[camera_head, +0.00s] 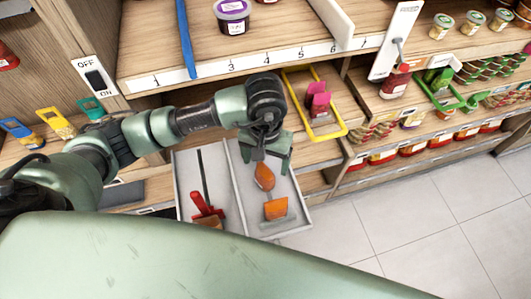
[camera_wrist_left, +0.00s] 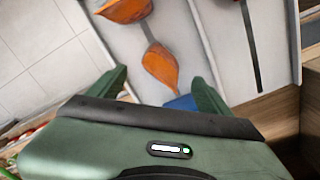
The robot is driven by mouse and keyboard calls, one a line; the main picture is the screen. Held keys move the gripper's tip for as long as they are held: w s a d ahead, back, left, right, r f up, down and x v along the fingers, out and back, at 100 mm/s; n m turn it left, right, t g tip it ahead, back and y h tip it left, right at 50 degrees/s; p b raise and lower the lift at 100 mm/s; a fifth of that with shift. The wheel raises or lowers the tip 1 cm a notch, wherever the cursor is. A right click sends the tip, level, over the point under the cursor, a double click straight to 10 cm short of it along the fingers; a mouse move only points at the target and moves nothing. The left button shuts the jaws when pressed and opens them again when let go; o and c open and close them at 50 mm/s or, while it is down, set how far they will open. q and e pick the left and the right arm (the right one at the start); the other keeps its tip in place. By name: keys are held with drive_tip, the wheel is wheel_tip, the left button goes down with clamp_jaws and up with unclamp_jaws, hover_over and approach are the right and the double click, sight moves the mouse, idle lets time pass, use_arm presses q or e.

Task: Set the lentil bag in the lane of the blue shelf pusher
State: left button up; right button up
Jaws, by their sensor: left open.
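My left gripper (camera_head: 266,158) is open above the right compartment of an open grey drawer. In the left wrist view its fingers (camera_wrist_left: 163,92) stand apart, with a rounded orange piece (camera_wrist_left: 160,66) beyond them and a small blue patch (camera_wrist_left: 183,103) partly hidden by the gripper. The rounded piece also shows in the head view (camera_head: 264,178), in line with a flat orange piece (camera_head: 275,208). I cannot pick out a lentil bag for certain. My right gripper is not in view.
The drawer (camera_head: 283,228) has a divider; its left compartment holds a red-handled tool (camera_head: 206,208). A yellow frame (camera_head: 325,131) with a pink item (camera_head: 318,100) is right of my gripper. A blue strip (camera_head: 185,38) lies on the numbered shelf. Tiled floor (camera_head: 400,220) is clear.

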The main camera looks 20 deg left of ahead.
use_arm(q)
wheel_tip(320, 180, up, 6)
drive_tip(key=shift+f+b, duration=0.15)
drive_tip(key=shift+b, duration=0.5)
